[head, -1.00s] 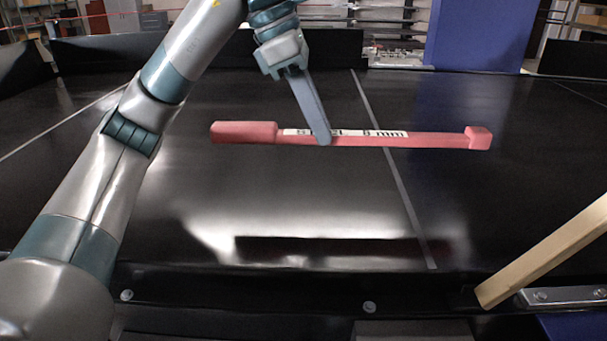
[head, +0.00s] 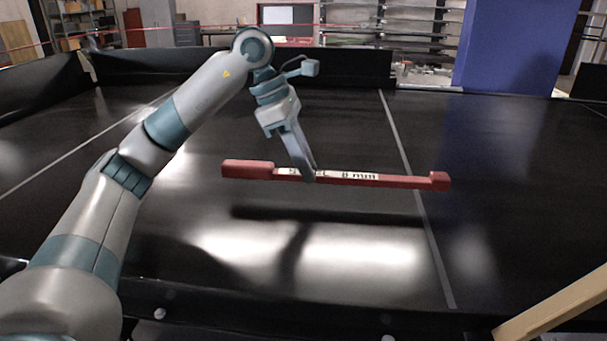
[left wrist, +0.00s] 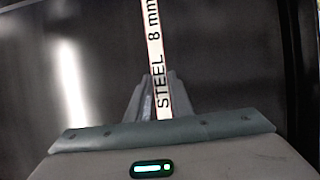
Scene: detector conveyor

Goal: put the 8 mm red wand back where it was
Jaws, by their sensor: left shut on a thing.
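The red wand (head: 400,181) has a thick handle end at the left, a small block at its right end and a white label. My left gripper (head: 308,177) is shut on the wand near its middle and holds it level above the black conveyor belt (head: 350,270). In the left wrist view, the wand's label (left wrist: 155,55) reads "STEEL 8 mm" and runs up between the fingers (left wrist: 160,100). The wand's ends are out of that view. My right gripper is not in view.
A pale wooden bar (head: 555,308) slants in at the lower right. A dark wall (head: 250,68) stands along the belt's far side, with a blue panel (head: 515,45) at the back right. A thin grey line (head: 420,205) crosses the belt. The belt under the wand looks clear.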

